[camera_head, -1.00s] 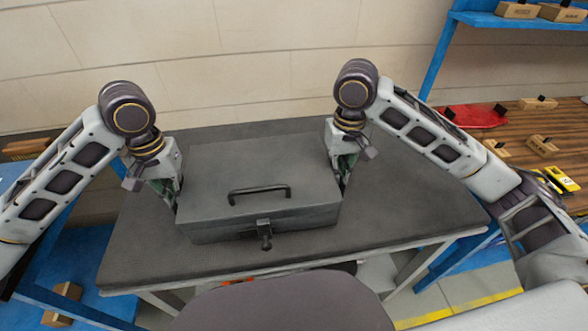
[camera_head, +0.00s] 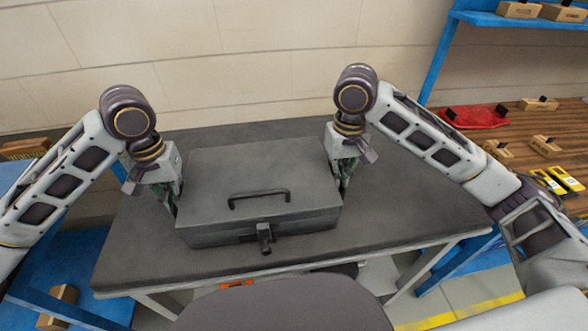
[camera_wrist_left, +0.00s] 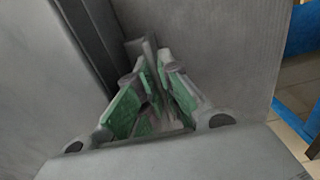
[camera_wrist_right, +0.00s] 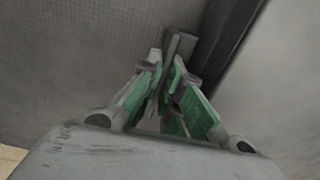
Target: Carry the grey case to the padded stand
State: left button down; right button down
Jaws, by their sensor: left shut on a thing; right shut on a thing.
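The grey case (camera_head: 258,175) is in the middle of the head view, over a dark grey tabletop (camera_head: 140,250). Its lid is shut, with a black handle on top and a latch at the front. My left gripper (camera_head: 174,208) is shut on the case's left side; the left wrist view shows its green-padded fingers (camera_wrist_left: 150,90) closed at a small grey grip. My right gripper (camera_head: 343,188) is shut on the right side, also seen in the right wrist view (camera_wrist_right: 172,80). I cannot tell whether the case touches the top. No separate padded stand is identifiable.
A wall stands behind the table. At the right are a wooden bench (camera_head: 520,128) with a red item (camera_head: 474,117) and small boxes, and a blue shelf (camera_head: 520,18). Bare tabletop lies around the case. A brown box (camera_head: 62,305) is low at left.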

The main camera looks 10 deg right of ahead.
pick_arm(q)
jog(key=shift+f+b, duration=0.6)
jog(key=shift+b, duration=0.05)
pick_arm(e)
jog(key=shift+f, duration=0.65)
pick_arm(q)
jog(key=c, duration=2.1)
grip_release()
jog(key=shift+f, duration=0.1)
pick_arm(e)
jog(key=c, duration=2.1)
grip_release()
pick_arm(q)
jog(key=o, duration=0.5)
pick_arm(e)
jog(key=o, duration=0.5)
pick_arm(q)
jog(key=shift+d, duration=0.1)
pick_arm(e)
jog(key=shift+a, duration=0.1)
pick_arm(q)
jog(key=shift+o, duration=0.3)
jog(key=o, duration=0.4)
jog(key=shift+s, duration=0.1)
pick_arm(e)
jog(key=shift+a, duration=0.15)
